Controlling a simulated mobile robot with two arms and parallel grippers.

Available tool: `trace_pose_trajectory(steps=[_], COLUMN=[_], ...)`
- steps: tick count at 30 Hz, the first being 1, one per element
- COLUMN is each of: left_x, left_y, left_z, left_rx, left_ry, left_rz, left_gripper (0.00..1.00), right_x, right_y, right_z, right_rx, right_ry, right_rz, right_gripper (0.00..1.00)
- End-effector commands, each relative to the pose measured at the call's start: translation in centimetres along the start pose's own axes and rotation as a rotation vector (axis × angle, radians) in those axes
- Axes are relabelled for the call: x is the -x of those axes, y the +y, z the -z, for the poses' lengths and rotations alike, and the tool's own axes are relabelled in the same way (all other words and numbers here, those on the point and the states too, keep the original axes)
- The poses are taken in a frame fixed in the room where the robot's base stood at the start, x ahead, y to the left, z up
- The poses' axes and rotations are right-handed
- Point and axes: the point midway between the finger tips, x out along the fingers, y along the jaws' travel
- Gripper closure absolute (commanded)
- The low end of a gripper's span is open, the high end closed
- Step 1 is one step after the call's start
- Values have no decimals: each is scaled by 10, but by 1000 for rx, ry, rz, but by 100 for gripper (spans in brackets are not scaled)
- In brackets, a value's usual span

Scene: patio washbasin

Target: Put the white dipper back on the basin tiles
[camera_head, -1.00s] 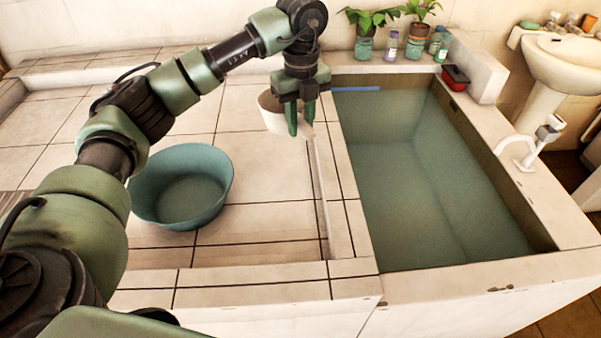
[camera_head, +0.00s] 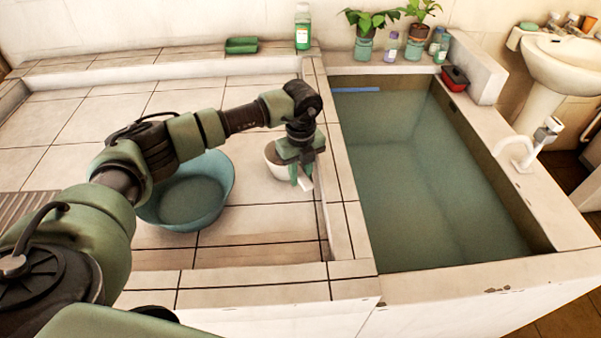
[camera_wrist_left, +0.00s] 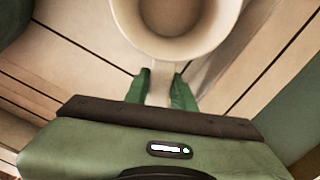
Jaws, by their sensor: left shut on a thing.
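The white dipper (camera_head: 277,161) is a cup with a short flat handle. It is upright, low over the basin tiles (camera_head: 270,222), just left of the raised ledge; I cannot tell if its bottom touches them. My left gripper (camera_head: 301,180) is shut on its handle, with the cup to the left of the fingers. In the left wrist view the dipper (camera_wrist_left: 205,38) shows from above, its cup open and beyond the fingertips. The handle (camera_wrist_left: 160,85) lies between the two green fingers of the left gripper (camera_wrist_left: 162,80). My right gripper is out of view.
A teal bowl (camera_head: 190,205) stands on the tiles, partly behind my left arm. The water-filled tank (camera_head: 420,170) lies right of the ledge. A green bottle (camera_head: 303,28) and green dish (camera_head: 241,46) are at the back. Tiles in front of the dipper are clear.

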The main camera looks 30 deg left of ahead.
Motion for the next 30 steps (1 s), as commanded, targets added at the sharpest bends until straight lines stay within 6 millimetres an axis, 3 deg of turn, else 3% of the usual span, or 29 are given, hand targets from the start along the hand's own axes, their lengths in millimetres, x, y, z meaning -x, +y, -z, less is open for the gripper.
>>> trace_pose_trajectory(steps=[9,10,12,24,30], left_x=[-4,-2,-2,5,40], left_y=[0,0,0,0,-1], left_z=[0,0,0,0,-1], left_rx=[0,0,0,0,0], left_ry=[0,0,0,-1,-3], left_rz=[1,1,1,1,4], left_gripper=[100,67,53,53,53], right_x=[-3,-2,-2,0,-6], right_y=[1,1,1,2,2], right_z=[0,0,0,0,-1], right_rx=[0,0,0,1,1], right_ry=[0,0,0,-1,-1], right_rz=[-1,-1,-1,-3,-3], right_gripper=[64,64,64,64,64])
